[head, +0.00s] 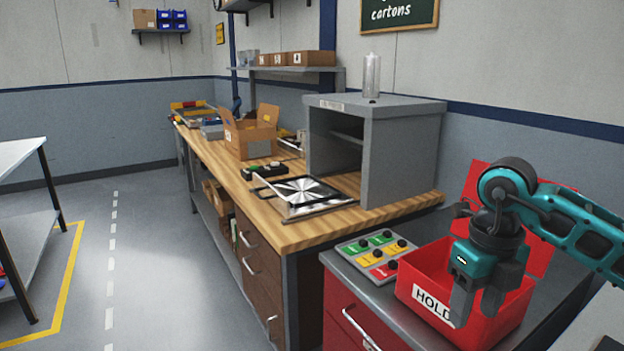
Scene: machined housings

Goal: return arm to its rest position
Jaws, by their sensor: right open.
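My right arm comes in from the right edge, teal and dark grey. My right gripper (474,312) points down at the red bin (424,271) labelled HOLD, in front of it or over its opening; I cannot tell which. Its fingers are apart and I see nothing between them. The gripper covers part of the bin's front and inside, so the bin's contents are hidden. My left gripper does not show.
A button panel (376,254) sits left of the bin on the red cabinet (345,318). A grey open housing (400,155) stands on the wooden bench (285,232), beside a black-and-white patterned plate (303,191) and an open carton (250,133).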

